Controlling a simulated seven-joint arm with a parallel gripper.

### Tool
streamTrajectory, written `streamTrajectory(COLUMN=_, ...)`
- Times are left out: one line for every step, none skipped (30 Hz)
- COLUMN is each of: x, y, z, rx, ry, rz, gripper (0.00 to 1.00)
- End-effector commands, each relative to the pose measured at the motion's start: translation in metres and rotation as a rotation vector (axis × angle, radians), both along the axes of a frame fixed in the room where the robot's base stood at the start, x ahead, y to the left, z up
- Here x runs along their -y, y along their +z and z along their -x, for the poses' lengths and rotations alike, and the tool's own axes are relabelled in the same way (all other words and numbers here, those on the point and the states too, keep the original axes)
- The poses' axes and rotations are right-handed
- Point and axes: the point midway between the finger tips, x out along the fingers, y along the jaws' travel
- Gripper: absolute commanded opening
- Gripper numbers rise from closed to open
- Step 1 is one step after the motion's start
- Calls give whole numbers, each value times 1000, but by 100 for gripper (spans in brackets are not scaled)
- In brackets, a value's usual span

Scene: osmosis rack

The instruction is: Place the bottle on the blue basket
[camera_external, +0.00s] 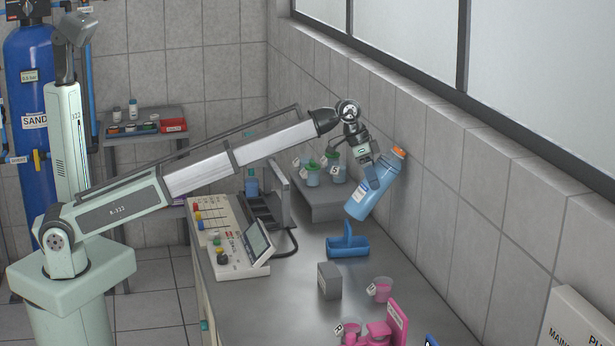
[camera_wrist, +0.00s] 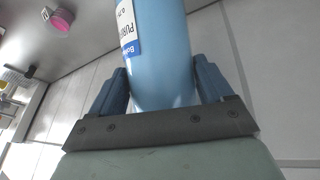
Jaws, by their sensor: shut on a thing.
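The bottle (camera_external: 372,190) is light blue with an orange cap and a white label. My gripper (camera_external: 372,180) is shut on it and holds it tilted in the air near the tiled wall, cap up and to the right. In the wrist view the bottle (camera_wrist: 155,50) passes between the two fingers (camera_wrist: 160,88); its cap is out of that view. The blue basket (camera_external: 348,246) stands on the grey bench below the bottle, with an upright handle. The bottle's lower end is above the basket and apart from it.
A grey block (camera_external: 329,281), a pink cup (camera_external: 380,290) and pink items (camera_external: 378,332) stand toward the front of the bench. Several small cups stand on a raised grey shelf (camera_external: 325,207) behind. A control panel (camera_external: 225,237) is at left. The wall is close at right.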

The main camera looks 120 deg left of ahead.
Motion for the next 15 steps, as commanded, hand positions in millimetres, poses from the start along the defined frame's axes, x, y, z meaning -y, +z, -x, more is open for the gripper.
streamTrajectory(x=0, y=-4, z=0, rx=1, ry=0, rz=0, gripper=13)
streamTrajectory(x=1, y=-7, z=0, rx=1, ry=0, rz=0, gripper=13)
streamTrajectory(x=1, y=-12, z=0, rx=1, ry=0, rz=0, gripper=13)
streamTrajectory(x=1, y=-16, z=0, rx=1, ry=0, rz=0, gripper=13)
streamTrajectory(x=0, y=-19, z=0, rx=1, ry=0, rz=0, gripper=13)
streamTrajectory(x=-1, y=-23, z=-1, rx=1, ry=1, rz=1, gripper=13)
streamTrajectory(x=-2, y=-26, z=-2, rx=1, ry=1, rz=0, gripper=13)
streamTrajectory(x=-2, y=-28, z=-3, rx=1, ry=0, rz=0, gripper=13)
streamTrajectory(x=-3, y=-29, z=-3, rx=2, ry=0, rz=-1, gripper=13)
streamTrajectory(x=-3, y=-30, z=-3, rx=2, ry=0, rz=-1, gripper=13)
streamTrajectory(x=-3, y=-30, z=-3, rx=2, ry=0, rz=-1, gripper=13)
streamTrajectory(x=-3, y=-30, z=-3, rx=2, ry=0, rz=-1, gripper=13)
streamTrajectory(x=-3, y=-29, z=-3, rx=2, ry=0, rz=-1, gripper=13)
streamTrajectory(x=-3, y=-29, z=-3, rx=2, ry=0, rz=-1, gripper=13)
streamTrajectory(x=-3, y=-29, z=-3, rx=2, ry=0, rz=-1, gripper=13)
